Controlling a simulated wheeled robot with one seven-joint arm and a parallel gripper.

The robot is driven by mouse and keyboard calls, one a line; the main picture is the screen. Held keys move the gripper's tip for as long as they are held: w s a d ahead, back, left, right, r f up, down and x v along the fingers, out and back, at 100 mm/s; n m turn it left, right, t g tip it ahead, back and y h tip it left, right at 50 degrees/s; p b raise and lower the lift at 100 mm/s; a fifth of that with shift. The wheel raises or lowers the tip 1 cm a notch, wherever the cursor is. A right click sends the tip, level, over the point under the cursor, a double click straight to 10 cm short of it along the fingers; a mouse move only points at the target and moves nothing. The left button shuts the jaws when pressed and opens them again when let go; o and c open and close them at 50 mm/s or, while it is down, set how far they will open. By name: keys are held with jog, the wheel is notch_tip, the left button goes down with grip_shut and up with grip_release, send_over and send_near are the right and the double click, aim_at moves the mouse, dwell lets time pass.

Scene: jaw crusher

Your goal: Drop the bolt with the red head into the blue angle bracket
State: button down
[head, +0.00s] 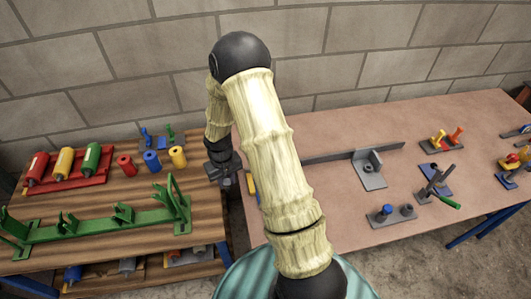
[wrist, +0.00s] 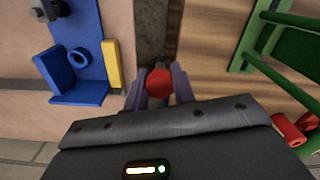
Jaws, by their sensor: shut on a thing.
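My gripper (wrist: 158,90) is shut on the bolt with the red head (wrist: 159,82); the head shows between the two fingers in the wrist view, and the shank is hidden. The blue angle bracket (wrist: 62,72) lies on the pinkish table, left of my gripper in the wrist view. It has an upright plate and a round ring on its base, and the bolt is apart from it. A yellow bar (wrist: 112,64) runs along its side. In the head view my gripper (head: 226,178) hangs near the gap between the tables, and my arm hides most of the bracket.
The wooden table (head: 100,190) holds a green frame (head: 100,222), a red tray of rollers (head: 65,170) and several coloured cylinders. The pinkish table (head: 330,215) carries a grey angle bracket (head: 372,180) and a long grey bar. A narrow gap (wrist: 154,25) separates the tables.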

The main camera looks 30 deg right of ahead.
jog(key=s+d+r+m+p, duration=0.1)
jog(key=d+r+m+p, duration=0.3)
jog(key=d+p, duration=0.2)
jog(key=s+d+r+m+p, duration=0.1)
jog(key=d+r+m+p, duration=0.3)
jog(key=d, duration=0.3)
jog(key=shift+s+d+r+m+p, duration=0.15)
jog(key=shift+s+d+m+p, duration=0.2)
jog(key=shift+m+p, duration=0.45)
notch_tip(320, 180, down, 4)
jog(key=b, duration=0.3)
jog(key=shift+f, duration=0.25)
jog(key=shift+f+b, duration=0.2)
jog(key=shift+b, duration=0.15)
